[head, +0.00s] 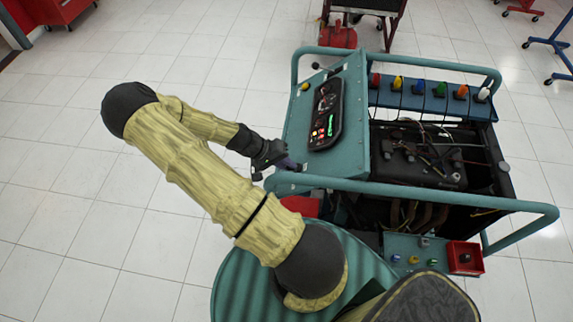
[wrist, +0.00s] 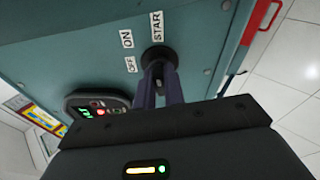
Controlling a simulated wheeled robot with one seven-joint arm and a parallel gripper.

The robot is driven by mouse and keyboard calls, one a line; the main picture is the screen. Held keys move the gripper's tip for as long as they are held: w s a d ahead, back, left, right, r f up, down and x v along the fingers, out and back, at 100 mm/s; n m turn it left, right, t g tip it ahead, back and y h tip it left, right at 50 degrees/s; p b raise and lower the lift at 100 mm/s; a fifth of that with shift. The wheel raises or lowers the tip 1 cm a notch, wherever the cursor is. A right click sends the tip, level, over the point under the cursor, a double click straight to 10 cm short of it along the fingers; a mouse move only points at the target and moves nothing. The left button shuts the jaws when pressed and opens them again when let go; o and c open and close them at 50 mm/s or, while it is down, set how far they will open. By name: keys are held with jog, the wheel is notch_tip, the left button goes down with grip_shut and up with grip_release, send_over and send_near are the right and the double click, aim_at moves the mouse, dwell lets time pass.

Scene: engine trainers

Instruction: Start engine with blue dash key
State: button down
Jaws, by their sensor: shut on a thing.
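The teal engine trainer has a dash panel (head: 352,85) with an ignition switch (wrist: 157,55) that has a round black collar. White labels OFF, ON and STAR, its end not readable, curve around the switch in the wrist view. My gripper (wrist: 160,80) is at this switch, its two bluish-purple fingers shut on the key (wrist: 160,72), which shows only as a small bit between them. The key's colour and exact turn angle are hard to tell. In the head view my gripper (head: 287,164) reaches the panel's near left edge.
The dash display (head: 326,115) is lit with green, red and orange marks. A teal tube rail (head: 410,187) runs close beside my gripper. Several coloured knobs (head: 418,87) line the back. A red box (head: 465,258) sits at the front right. The tiled floor (head: 60,190) at left is clear.

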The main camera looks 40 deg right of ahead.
jog(key=c, duration=1.5)
grip_release()
jog(key=shift+a, duration=0.1)
jog(key=b+v, duration=0.2)
jog(key=v, duration=1.5)
jog(key=shift+r+b, duration=0.25)
jog(key=shift+b, duration=0.05)
